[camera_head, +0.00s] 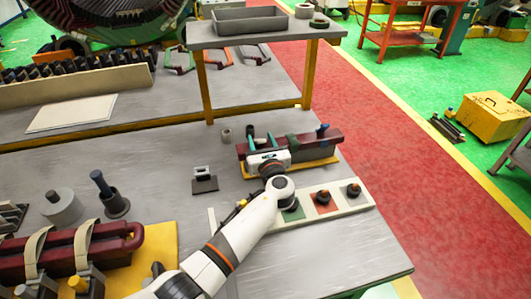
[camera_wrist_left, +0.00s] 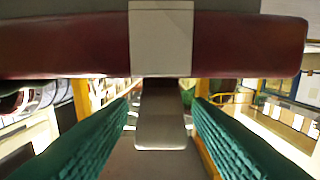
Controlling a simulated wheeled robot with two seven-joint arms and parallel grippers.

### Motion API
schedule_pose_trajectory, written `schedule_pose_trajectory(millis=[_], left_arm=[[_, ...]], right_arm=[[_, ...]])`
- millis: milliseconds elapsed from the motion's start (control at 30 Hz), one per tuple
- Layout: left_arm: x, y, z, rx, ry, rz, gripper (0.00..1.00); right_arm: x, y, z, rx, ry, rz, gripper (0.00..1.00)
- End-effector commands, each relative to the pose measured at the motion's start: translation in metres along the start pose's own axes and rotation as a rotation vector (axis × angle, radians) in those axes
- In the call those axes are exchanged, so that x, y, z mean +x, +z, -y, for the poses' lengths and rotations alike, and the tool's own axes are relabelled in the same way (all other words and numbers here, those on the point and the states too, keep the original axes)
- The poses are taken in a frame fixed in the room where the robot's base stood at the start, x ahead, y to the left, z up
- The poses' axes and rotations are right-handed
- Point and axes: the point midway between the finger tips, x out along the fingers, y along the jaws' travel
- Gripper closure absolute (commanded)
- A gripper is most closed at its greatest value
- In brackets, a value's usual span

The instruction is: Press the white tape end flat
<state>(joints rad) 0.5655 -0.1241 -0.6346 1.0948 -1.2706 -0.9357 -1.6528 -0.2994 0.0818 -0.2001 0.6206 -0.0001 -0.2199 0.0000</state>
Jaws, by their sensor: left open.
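A dark red bar (camera_wrist_left: 60,45) runs across the top of the left wrist view. A white tape band (camera_wrist_left: 162,38) is wrapped around its middle. Below the bar, a pale tape end (camera_wrist_left: 160,132) hangs down, apart from the band's face. My left gripper (camera_wrist_left: 161,105) has its teal fingers open on either side of the tape end, with no visible contact. In the head view the bar (camera_head: 318,141) lies above a yellow plate (camera_head: 318,163). My left gripper (camera_head: 261,141) is at its left part, and its body hides the tape there. My right gripper is out of view.
A pale panel (camera_head: 342,207) with dark knobs on coloured squares lies just in front of the bar. A small grey stand (camera_head: 204,181) is to its left. Another strapped red coil (camera_head: 62,247) is at lower left. A raised table (camera_head: 262,37) stands behind.

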Motion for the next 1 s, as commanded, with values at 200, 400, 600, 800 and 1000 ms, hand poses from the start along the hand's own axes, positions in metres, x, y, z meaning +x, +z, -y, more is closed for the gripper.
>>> schedule_pose_trajectory(millis=[200, 400, 600, 800, 1000], left_arm=[[-0.046, 0.002, 0.0, -0.003, 0.001, 0.003, 0.55], [-0.084, 0.002, 0.001, -0.002, 0.0, 0.003, 0.55], [-0.103, 0.001, 0.001, -0.001, -0.002, 0.001, 0.55], [-0.106, 0.0, 0.001, 0.0, -0.002, 0.0, 0.55], [-0.107, -0.002, 0.001, 0.0, 0.0, 0.006, 0.55]], right_arm=[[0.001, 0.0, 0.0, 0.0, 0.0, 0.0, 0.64], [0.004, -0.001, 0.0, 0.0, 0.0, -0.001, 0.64], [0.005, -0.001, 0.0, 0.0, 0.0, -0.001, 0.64], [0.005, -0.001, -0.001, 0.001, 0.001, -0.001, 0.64], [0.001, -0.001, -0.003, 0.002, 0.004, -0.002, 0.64]])
